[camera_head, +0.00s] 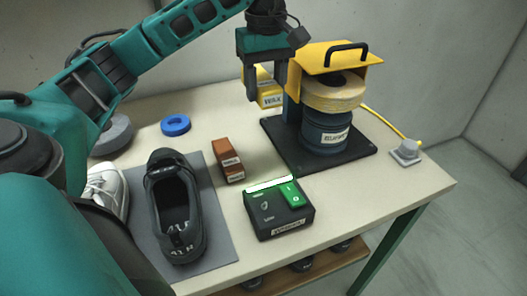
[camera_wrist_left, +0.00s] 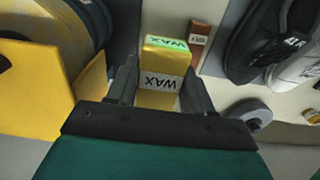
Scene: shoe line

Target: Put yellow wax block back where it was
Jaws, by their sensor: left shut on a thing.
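The yellow wax block (camera_head: 269,92) with white WAX labels is between the fingers of my left gripper (camera_head: 265,88), beside the buffing machine. My left gripper is shut on it, and the gripper body covers part of it. In the left wrist view the block (camera_wrist_left: 158,99) sits between the two dark fingers (camera_wrist_left: 158,88), with one label facing the camera and another farther out. I cannot tell how high it is above the table. A brown wax block (camera_head: 226,158) lies on the table, left of the machine. My right gripper is not in view.
The buffing machine (camera_head: 325,135) with a yellow hood stands close right of my gripper. A black-green box (camera_head: 278,212), blue ring (camera_head: 176,125), grey disc (camera_head: 113,137) and dark shoe (camera_head: 174,205) on a grey mat (camera_head: 221,240) occupy the table (camera_head: 400,184). Bare table lies around the brown block.

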